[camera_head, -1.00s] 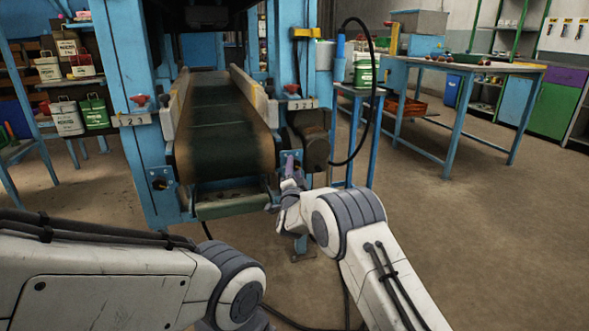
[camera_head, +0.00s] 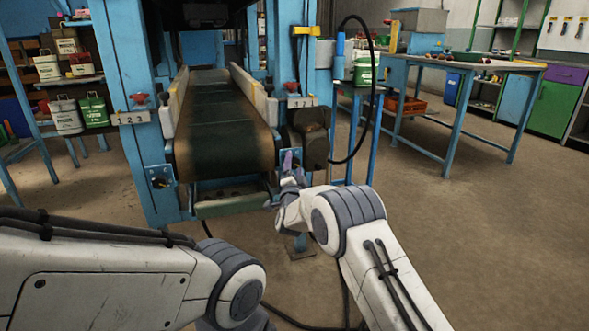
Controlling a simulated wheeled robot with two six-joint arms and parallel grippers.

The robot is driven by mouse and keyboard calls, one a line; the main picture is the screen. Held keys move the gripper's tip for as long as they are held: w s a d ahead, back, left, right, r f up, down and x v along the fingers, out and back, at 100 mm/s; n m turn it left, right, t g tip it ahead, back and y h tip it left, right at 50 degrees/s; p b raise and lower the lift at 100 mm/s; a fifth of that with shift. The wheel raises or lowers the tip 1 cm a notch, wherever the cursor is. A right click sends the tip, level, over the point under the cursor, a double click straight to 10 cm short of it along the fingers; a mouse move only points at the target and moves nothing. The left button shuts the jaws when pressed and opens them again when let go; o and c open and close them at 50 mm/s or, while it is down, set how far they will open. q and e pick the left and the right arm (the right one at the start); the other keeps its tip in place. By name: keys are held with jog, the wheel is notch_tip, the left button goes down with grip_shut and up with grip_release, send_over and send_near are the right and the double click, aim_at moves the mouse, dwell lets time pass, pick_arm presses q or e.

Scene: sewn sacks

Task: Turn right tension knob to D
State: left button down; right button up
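The right tension knob's small blue panel (camera_head: 297,158) is on the right post of the conveyor frame, below a numbered plate. My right gripper (camera_head: 288,162) is in front of this panel and covers most of it. The knob and its pointer are hidden or too small to make out, so I cannot tell its letter or whether the fingers touch it. The finger opening cannot be made out. A matching left knob (camera_head: 159,183) shows dark on the left post. My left arm crosses the lower left, and its gripper is out of view.
The dark conveyor belt (camera_head: 223,140) runs between the posts. A dark motor housing (camera_head: 309,138) is just right of the panel, with a black cable (camera_head: 371,100) looping beside it. A blue-legged worktable (camera_head: 455,66) stands at the right. The floor between is clear.

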jog(key=shift+s, duration=0.5)
jog(key=s+f+p, duration=0.2)
jog(key=s, duration=0.7)
jog(key=shift+s+a, duration=0.15)
